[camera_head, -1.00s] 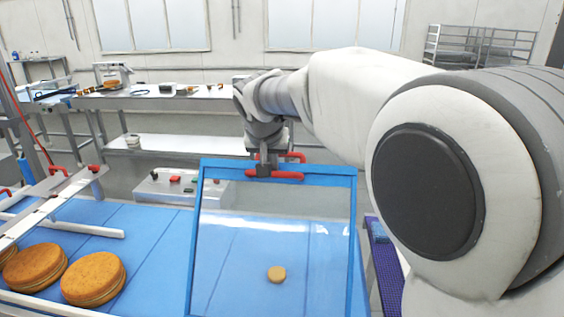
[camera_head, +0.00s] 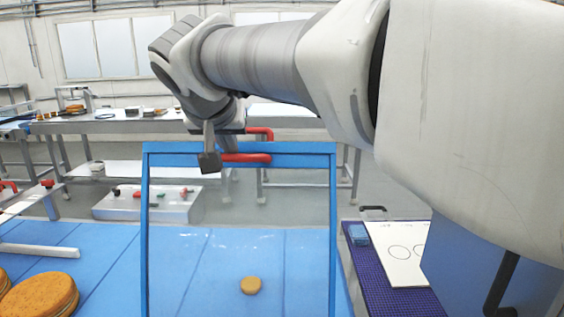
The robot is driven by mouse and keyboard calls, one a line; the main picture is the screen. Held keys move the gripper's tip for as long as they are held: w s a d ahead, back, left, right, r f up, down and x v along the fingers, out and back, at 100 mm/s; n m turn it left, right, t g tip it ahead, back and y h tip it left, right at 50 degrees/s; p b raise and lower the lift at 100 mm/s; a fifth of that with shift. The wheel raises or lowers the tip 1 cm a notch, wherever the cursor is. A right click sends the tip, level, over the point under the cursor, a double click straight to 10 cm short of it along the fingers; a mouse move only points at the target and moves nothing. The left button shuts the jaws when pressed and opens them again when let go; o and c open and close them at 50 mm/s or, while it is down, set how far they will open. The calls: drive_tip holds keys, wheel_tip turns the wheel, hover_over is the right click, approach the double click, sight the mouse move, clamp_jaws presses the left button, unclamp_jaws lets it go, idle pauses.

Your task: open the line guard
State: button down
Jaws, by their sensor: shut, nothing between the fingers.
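The line guard (camera_head: 143,225) is a blue frame around a clear pane. It stands up over the blue conveyor in the middle of the view, and its top bar is well above the belt. A red handle (camera_head: 247,158) sits on the top bar. My gripper (camera_head: 210,161) is at the left end of the handle, in front of the top bar. Its fingers look closed and empty; whether they touch the handle or bar I cannot tell. My arm hides the area to the upper right.
The blue belt (camera_head: 95,262) carries a small round cake (camera_head: 250,285) seen through the guard and large cakes (camera_head: 45,297) at lower left. A grey control box (camera_head: 150,204) stands behind. A purple mat (camera_head: 372,268) with a white card (camera_head: 400,250) lies at right.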

drive_tip(key=shift+s+d+b, duration=0.1)
drive_tip(key=shift+s+b, duration=0.55)
drive_tip(key=shift+s, duration=0.3)
